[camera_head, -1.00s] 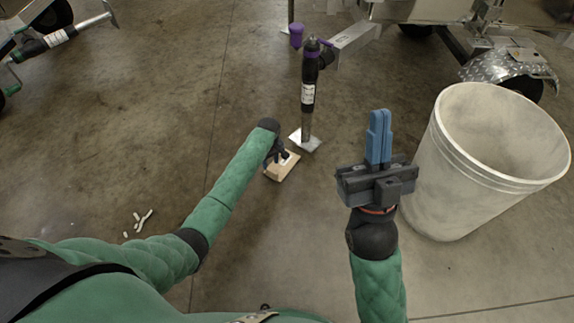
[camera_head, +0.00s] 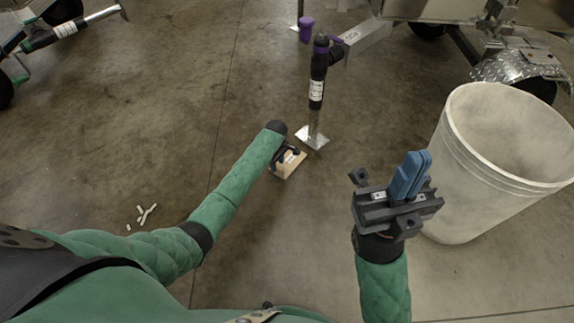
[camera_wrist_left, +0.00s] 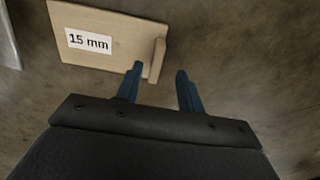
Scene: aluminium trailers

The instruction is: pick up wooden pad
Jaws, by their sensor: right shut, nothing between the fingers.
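The wooden pad (camera_head: 287,166) lies on the concrete floor near the foot of the trailer jack. In the left wrist view the pad (camera_wrist_left: 105,48) shows a "15 mm" label and a raised wooden strip (camera_wrist_left: 157,58) at its right end. My left gripper (camera_wrist_left: 158,75) is open, its two blue fingers apart, with the strip's near end at or just beyond the gap between the tips. I cannot tell whether they touch it. In the head view the left gripper (camera_head: 286,155) partly covers the pad. My right gripper (camera_head: 418,165) is raised, shut and empty, its blue fingers together.
The jack's metal foot plate (camera_head: 312,137) stands just beyond the pad. A large white bin (camera_head: 455,190) is to the right of my right gripper. Small pale pieces (camera_head: 147,214) lie on the floor at the left.

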